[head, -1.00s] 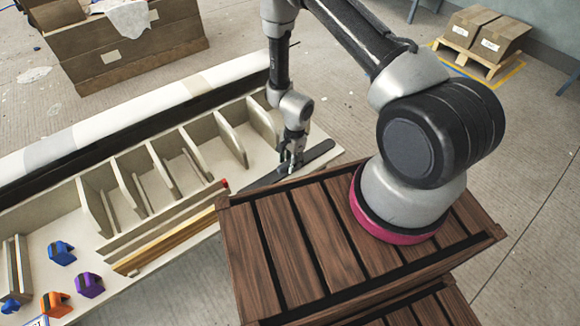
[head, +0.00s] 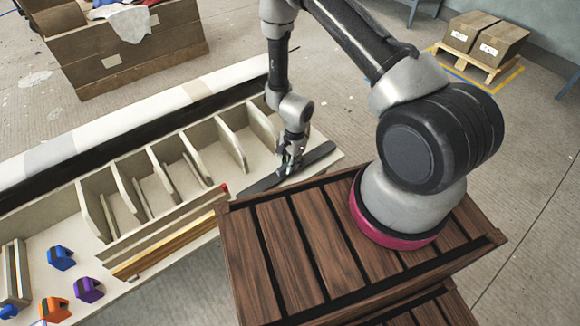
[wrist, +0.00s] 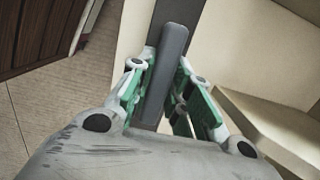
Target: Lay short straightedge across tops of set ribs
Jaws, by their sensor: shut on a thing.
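The dark grey straightedge (head: 318,154) lies flat at the right end of the pale mould bench. My gripper (head: 289,168) is low over its middle. In the wrist view the green-padded fingers (wrist: 160,98) are shut on a raised grey bar (wrist: 168,62) along a darker flat strip; I cannot tell whether bar and strip are one piece. Several upright pale ribs (head: 233,146) stand in a row across the mould, left of my gripper. No straightedge lies across their tops. Lower, thinner strips (head: 193,170) stand between some ribs.
Long wooden strips (head: 165,246) lie along the mould's front edge. Blue (head: 61,257), orange (head: 55,309) and purple (head: 89,289) blocks sit at the left. A slatted brown crate (head: 310,235) stands close in front. A white roll (head: 150,112) runs behind the ribs.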

